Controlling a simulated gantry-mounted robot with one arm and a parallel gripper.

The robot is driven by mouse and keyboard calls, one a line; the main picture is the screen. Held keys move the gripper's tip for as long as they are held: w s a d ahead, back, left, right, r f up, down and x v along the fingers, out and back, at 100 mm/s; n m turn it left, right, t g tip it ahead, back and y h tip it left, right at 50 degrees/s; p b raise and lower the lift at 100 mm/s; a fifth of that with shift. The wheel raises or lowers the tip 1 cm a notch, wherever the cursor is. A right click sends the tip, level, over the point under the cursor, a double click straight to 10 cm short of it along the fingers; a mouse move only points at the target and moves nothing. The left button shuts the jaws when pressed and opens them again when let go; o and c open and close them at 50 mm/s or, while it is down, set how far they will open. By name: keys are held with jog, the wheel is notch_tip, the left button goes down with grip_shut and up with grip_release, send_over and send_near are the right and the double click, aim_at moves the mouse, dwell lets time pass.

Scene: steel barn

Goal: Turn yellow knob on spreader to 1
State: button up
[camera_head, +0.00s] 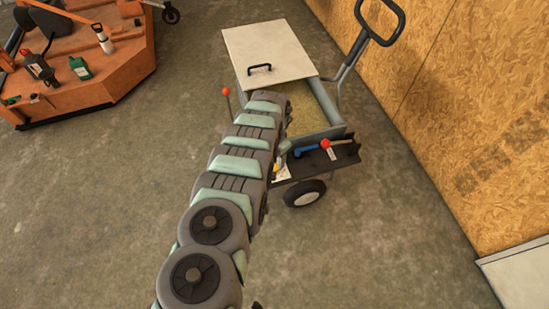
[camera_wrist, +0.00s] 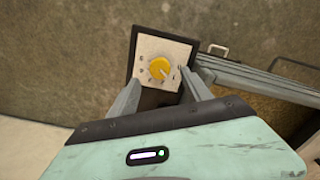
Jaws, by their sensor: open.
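The spreader (camera_head: 324,115) is a wheeled grey hopper cart with a pale, partly open lid. In the wrist view its yellow knob (camera_wrist: 159,68) sits at the middle of a white dial plate (camera_wrist: 146,46) with small black numbers around it, on a dark panel. The knob's pointer is too small to read surely. My gripper (camera_wrist: 162,82) is open, its two grey fingers on either side of the knob's near side; I cannot tell whether they touch it. In the head view, my arm hides most of the dial plate (camera_head: 283,174).
A red-tipped lever (camera_head: 226,92) stands left of the hopper. A wooden wall (camera_head: 450,110) is at right. An orange machine (camera_head: 110,65) stands at upper left, with clear floor between.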

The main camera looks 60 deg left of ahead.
notch_tip(320, 180, up, 5)
jog(key=shift+r+p, duration=0.15)
jog(key=shift+p, duration=0.2)
dwell(0.6)
